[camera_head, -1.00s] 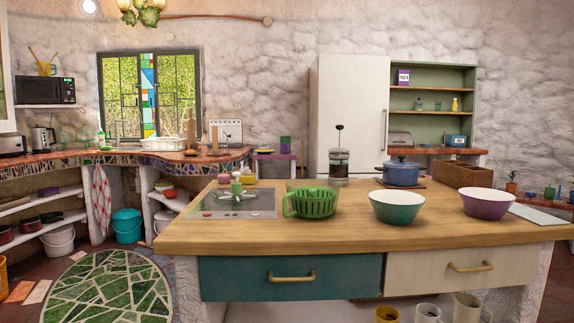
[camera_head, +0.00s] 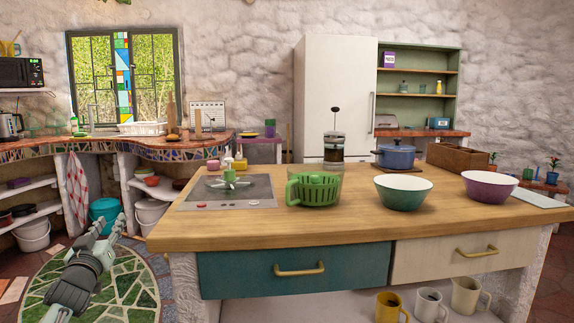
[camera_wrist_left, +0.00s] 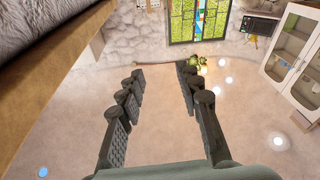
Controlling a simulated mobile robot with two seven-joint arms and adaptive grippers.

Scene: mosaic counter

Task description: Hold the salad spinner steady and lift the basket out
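The salad spinner (camera_head: 316,190) stands on the wooden counter near its front middle. It shows as a green slotted basket with a green handle at its left, and a clear, faint part rises around or behind it. Where the basket ends and the outer bowl begins is hard to tell. My left gripper (camera_head: 108,224) is at the lower left in the head view, in front of the counter's left end and well apart from the spinner. In the left wrist view its fingers (camera_wrist_left: 160,85) are spread with nothing between them. My right gripper is not in view.
On the counter (camera_head: 240,232), a cooktop (camera_head: 258,188) lies left of the spinner and a French press (camera_head: 334,148) stands behind it. A teal bowl (camera_head: 404,193), a purple bowl (camera_head: 490,187) and a blue pot (camera_head: 396,157) are to the right. Bare wood lies in front.

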